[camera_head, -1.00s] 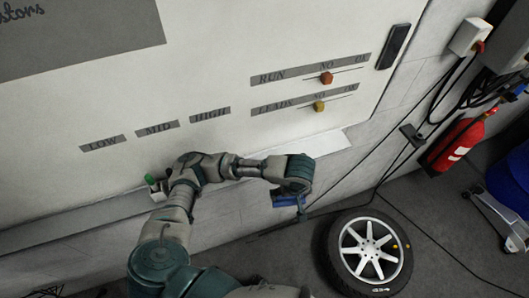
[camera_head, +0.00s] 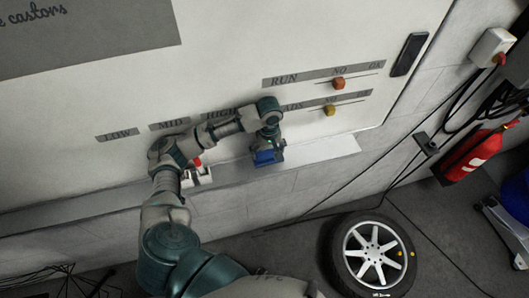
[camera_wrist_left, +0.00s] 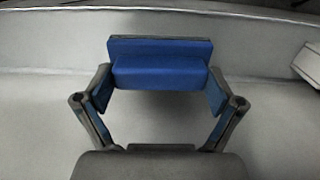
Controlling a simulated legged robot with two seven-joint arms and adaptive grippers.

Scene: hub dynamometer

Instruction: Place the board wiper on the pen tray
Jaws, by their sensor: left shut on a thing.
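The board wiper is a blue block (camera_head: 268,158), also seen in the left wrist view (camera_wrist_left: 160,66). My left gripper (camera_head: 271,147) is shut on it, with one finger at each end of the block in the left wrist view (camera_wrist_left: 160,92). The pen tray (camera_head: 325,149) is a pale ledge along the bottom of the whiteboard. In the head view the wiper overlaps the tray's front edge. Whether it touches the tray is hard to tell. My right gripper is not in view.
A small white holder with a red item (camera_head: 197,174) stands on the tray left of the wiper, partly behind my arm. The tray is clear right of the wiper. Sliders (camera_head: 331,110) sit on the board above. A wheel (camera_head: 371,254) lies on the floor.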

